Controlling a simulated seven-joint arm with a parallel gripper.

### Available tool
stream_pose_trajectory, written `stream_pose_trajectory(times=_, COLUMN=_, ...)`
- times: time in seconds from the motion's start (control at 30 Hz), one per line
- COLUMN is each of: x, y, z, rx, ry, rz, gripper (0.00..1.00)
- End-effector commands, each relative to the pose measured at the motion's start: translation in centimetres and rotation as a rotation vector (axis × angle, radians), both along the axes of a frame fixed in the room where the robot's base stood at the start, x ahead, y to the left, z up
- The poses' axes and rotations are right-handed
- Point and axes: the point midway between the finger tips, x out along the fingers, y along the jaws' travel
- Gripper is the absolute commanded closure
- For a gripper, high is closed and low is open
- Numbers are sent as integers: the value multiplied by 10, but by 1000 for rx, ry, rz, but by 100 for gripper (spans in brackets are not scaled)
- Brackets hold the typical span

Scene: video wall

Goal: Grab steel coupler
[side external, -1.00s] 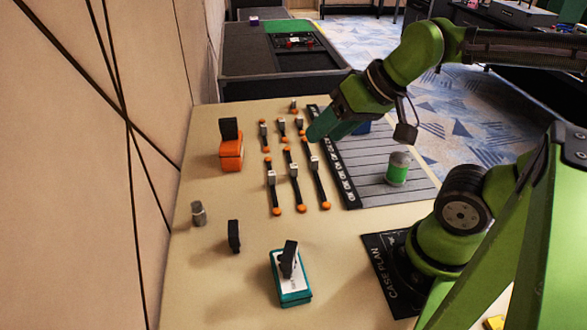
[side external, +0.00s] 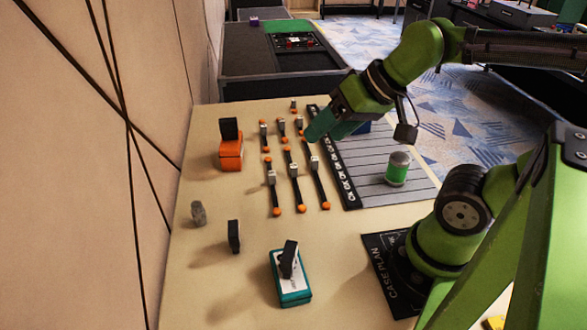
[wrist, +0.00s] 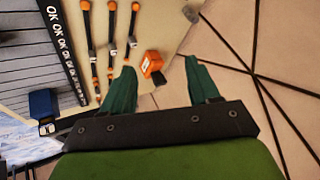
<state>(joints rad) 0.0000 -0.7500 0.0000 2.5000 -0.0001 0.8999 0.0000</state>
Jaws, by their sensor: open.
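A small grey cylindrical piece (side external: 198,213), which looks like the steel coupler, stands on the tan table near the wall at the left in the side view.
An orange block with a black top (side external: 230,152) stands by the wall. Several orange-ended black bars (side external: 295,185) lie mid-table. A grey slatted mat (side external: 365,165) carries a green can (side external: 397,168). A black upright piece (side external: 234,236) and a teal box (side external: 290,280) stand in front.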

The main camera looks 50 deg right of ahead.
Motion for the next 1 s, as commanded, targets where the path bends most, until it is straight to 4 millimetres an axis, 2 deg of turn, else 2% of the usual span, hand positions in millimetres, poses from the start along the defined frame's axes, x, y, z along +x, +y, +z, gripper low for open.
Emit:
stream_pose_trajectory(times=0.17, x=0, y=1, z=0, rx=0, ry=1, rz=4, gripper=40)
stream_pose_trajectory(times=0.27, x=2, y=6, z=-10, rx=0, ry=43, rz=25, gripper=40)
stream_pose_trajectory(times=0.37, x=15, y=15, z=-16, rx=-9, ry=101, rz=64, gripper=40)
stream_pose_trajectory(times=0.67, x=101, y=64, z=-32, rx=-126, ry=293, rz=270, gripper=40)
stream_pose_trajectory(times=0.8, x=145, y=93, z=-51, rx=-201, ry=364, rz=370, gripper=40)
stream_pose_trajectory(times=1.0, x=195, y=129, z=-78, rx=-300, ry=424, rz=478, gripper=40)
